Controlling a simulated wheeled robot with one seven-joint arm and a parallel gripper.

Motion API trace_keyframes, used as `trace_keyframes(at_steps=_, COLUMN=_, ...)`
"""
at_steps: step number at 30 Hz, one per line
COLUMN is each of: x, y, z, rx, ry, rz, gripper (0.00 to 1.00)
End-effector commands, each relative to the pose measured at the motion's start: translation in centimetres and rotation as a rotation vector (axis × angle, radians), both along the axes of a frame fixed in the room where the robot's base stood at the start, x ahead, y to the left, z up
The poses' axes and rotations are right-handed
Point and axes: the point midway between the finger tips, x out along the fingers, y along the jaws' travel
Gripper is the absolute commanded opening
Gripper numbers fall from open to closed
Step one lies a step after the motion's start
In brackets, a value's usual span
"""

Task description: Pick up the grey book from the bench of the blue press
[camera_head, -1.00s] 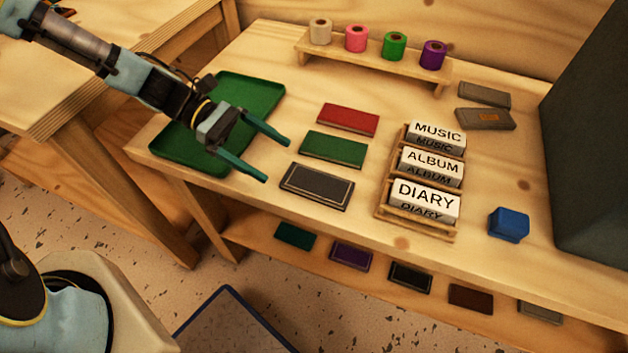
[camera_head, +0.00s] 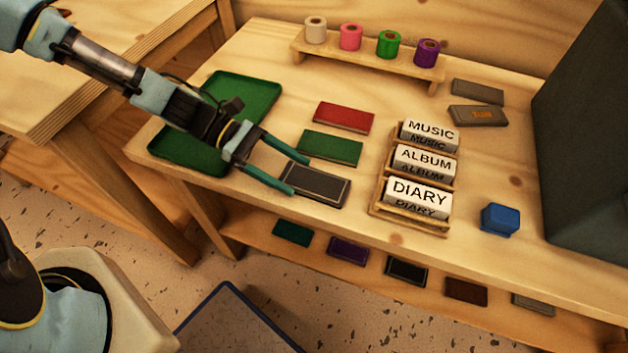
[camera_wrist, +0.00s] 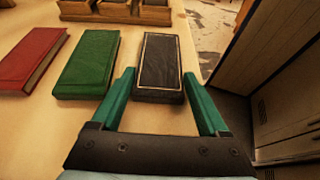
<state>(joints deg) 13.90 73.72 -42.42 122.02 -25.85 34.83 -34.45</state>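The grey book (camera_head: 315,185) lies flat on the bench (camera_head: 470,215), dark with a pale line border. It is the closest of three books in a row, and its left end is partly hidden by a finger. My gripper (camera_head: 285,177) is open and empty at the left end of the grey book. In the wrist view the grey book (camera_wrist: 160,65) lies ahead, between and just beyond the tips of my open gripper (camera_wrist: 158,82). The large dark grey body (camera_head: 590,130) at the right may be the press; no blue shows on it.
A green book (camera_head: 330,146) and a red book (camera_head: 344,116) lie beside the grey one. A wooden rack (camera_head: 445,232) with MUSIC, ALBUM and DIARY labels stands to the right. A green tray (camera_head: 250,85), a blue block (camera_head: 500,218) and a shelf of foil rolls (camera_head: 365,62) are also there.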

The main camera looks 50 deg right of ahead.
Motion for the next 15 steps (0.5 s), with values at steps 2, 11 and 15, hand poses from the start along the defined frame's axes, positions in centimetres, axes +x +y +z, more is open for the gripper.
trace_keyframes(at_steps=2, x=0.01, y=0.0, z=0.0, rx=0.0, ry=0.0, rz=0.0, gripper=0.67)
trace_keyframes(at_steps=11, x=0.02, y=0.0, z=0.0, rx=0.0, ry=0.0, rz=0.0, gripper=0.34)
trace_keyframes(at_steps=15, x=0.03, y=0.0, z=0.0, rx=0.0, ry=0.0, rz=0.0, gripper=0.18)
